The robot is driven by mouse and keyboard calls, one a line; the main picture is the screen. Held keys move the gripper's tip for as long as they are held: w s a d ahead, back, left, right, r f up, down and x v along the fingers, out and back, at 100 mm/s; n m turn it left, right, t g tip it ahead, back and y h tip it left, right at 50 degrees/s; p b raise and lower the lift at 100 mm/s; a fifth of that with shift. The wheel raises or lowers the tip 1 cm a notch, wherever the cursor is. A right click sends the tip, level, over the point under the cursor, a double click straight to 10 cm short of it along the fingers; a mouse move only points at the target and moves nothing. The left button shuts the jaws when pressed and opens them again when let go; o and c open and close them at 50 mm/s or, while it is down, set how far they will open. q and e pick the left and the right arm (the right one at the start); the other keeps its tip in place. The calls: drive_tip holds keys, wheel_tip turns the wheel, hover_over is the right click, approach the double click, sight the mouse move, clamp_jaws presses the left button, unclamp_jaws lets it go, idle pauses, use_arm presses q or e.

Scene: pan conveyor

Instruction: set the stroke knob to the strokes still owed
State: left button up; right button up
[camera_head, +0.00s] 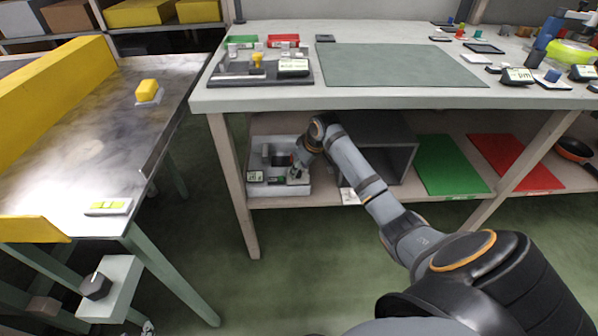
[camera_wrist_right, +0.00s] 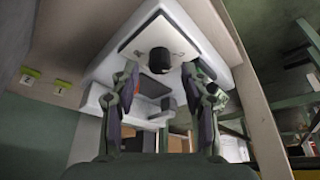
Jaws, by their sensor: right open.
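A grey-white machine (camera_head: 290,188) stands on the lower shelf at the left. It also shows in the right wrist view (camera_wrist_right: 205,42), with a dark round knob (camera_wrist_right: 158,60) on its pale face. Small marks beside the knob are too small to read. My right gripper (camera_head: 297,172) is at the machine's front right. In the right wrist view its fingers (camera_wrist_right: 163,82) are spread with the knob ahead, between and beyond the tips; I cannot tell whether they touch it. A second black knob (camera_head: 96,286) sits on a pale box at the lower left. My left gripper is not in view.
A dark grey open box (camera_head: 402,150) stands right of the machine, close to my right arm. Green (camera_head: 452,165) and red (camera_head: 515,160) mats lie farther right on the shelf. The worktop (camera_head: 350,98) overhangs the shelf. A conveyor table (camera_head: 75,165) stands at the left.

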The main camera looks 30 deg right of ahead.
drive_tip(key=shift+b+x, duration=0.3)
drive_tip(key=shift+x, duration=0.5)
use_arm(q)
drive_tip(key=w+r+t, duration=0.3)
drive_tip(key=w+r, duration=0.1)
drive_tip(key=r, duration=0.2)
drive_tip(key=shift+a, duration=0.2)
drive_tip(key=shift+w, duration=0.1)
use_arm(e)
drive_tip(key=shift+c, duration=0.4)
clamp_jaws()
